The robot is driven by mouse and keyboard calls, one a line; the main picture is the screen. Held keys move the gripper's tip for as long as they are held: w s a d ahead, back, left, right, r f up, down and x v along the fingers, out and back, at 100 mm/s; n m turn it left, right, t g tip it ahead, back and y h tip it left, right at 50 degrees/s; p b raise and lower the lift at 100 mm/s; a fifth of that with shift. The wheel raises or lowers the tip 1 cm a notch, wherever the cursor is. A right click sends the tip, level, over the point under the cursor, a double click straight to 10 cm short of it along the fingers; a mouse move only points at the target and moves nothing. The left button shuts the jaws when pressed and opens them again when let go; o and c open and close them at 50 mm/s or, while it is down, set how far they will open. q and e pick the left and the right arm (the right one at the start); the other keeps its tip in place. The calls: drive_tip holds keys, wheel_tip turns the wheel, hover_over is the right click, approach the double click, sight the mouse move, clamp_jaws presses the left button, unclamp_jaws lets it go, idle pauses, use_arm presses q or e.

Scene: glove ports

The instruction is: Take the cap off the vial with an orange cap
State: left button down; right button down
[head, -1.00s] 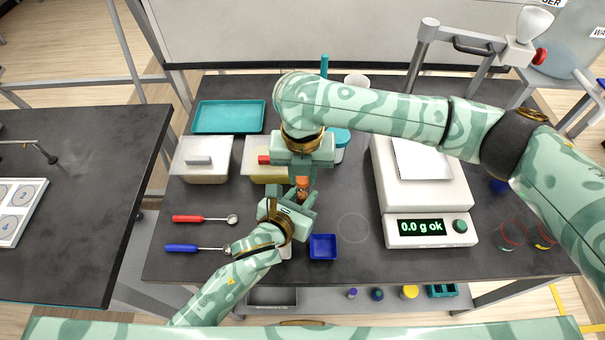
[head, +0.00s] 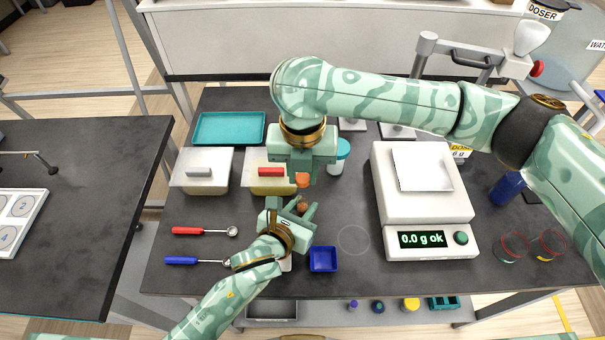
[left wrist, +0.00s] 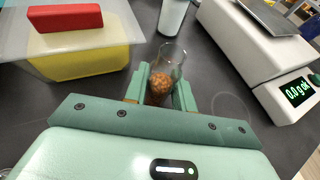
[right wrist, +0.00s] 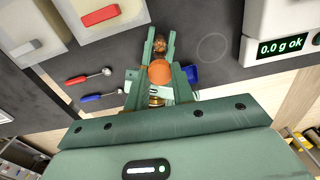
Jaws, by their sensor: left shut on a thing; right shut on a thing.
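The vial (head: 302,204) is clear glass with brown-orange grains inside. My left gripper (head: 305,208) is shut on it. In the left wrist view the vial (left wrist: 160,84) stands between the fingers and its top is open, with no cap on it. The orange cap (head: 302,180) is held in my right gripper (head: 303,178), which is shut on it. In the right wrist view the cap (right wrist: 160,73) sits between the fingertips, apart from the vial (right wrist: 160,45).
A blue tray (head: 323,259) lies right of my left gripper. The balance (head: 428,205) is farther right. Two lidded boxes (head: 203,183) (head: 258,184) and two spoons (head: 188,231) (head: 182,261) are to the left. A teal-capped white bottle (head: 339,160) stands behind.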

use_arm(q)
drive_tip(key=c, duration=1.1)
unclamp_jaws()
drive_tip(key=p+v, duration=0.2)
drive_tip(key=v, duration=0.8)
drive_tip(key=shift+s+a+r, duration=0.1)
drive_tip(key=shift+s+a, duration=0.1)
drive_tip(key=shift+s, duration=0.15)
use_arm(e)
wheel_tip(320, 180, up, 3)
drive_tip(key=shift+f, duration=0.2)
use_arm(q)
drive_tip(key=shift+s+a+r, duration=0.25)
drive_tip(key=shift+s, duration=0.3)
use_arm(e)
drive_tip(key=shift+s, duration=0.1)
